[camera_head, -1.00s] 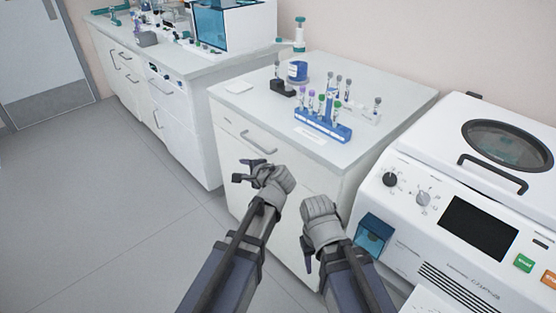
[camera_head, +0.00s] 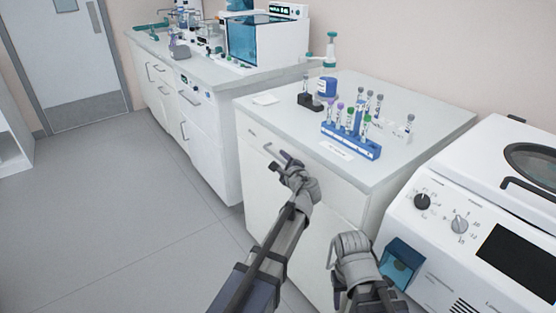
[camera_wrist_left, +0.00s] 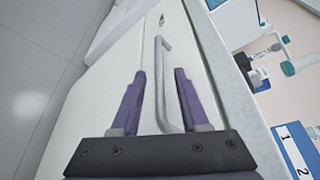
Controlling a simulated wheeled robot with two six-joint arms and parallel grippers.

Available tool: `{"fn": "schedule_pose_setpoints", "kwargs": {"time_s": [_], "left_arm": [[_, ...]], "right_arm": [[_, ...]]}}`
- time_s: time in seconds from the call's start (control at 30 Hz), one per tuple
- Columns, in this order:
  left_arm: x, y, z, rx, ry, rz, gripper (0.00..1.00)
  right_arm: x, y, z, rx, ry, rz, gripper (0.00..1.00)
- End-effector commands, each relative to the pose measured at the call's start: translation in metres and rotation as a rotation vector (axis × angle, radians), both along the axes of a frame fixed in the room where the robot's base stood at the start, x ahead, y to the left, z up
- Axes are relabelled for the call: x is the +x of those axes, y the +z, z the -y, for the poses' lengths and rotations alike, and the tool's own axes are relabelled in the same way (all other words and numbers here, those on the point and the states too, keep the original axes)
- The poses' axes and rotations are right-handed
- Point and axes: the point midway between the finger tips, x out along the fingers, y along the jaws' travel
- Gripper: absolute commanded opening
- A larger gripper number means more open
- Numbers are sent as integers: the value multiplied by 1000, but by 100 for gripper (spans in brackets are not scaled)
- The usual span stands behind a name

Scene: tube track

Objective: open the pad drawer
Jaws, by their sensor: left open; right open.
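The pad drawer (camera_head: 258,138) is the top front of the white cabinet in the middle, and it looks closed. Its grey bar handle (camera_head: 270,149) is partly hidden by my left gripper (camera_head: 283,163) in the head view. In the left wrist view the handle (camera_wrist_left: 161,85) runs between the two purple fingers of my left gripper (camera_wrist_left: 157,95), which is open around it; a gap shows on both sides. I cannot tell how deep the handle sits between the fingers. My right gripper is hidden behind its own wrist, low in front of the cabinet.
A blue rack (camera_head: 351,141) of tubes, a black block (camera_head: 311,102) and a blue-labelled jar (camera_head: 327,86) stand on the cabinet top (camera_head: 275,108). A white centrifuge (camera_head: 480,205) stands at the right. The floor at left is clear.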

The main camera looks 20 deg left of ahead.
Motion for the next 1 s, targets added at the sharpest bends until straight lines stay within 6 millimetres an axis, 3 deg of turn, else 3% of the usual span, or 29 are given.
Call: {"fn": "schedule_pose_setpoints", "kwargs": {"time_s": [0.2,0.5,0.9,1.0], "left_arm": [[26,-8,-17,-2,2,1,45],[28,-8,-19,-2,1,0,45],[27,-8,-19,-2,1,0,0],[27,-8,-19,-2,1,0,0]], "right_arm": [[0,-8,0,0,0,0,50],[0,-7,0,0,0,0,50],[0,-7,0,0,0,0,50],[0,-7,0,0,0,0,50]]}}
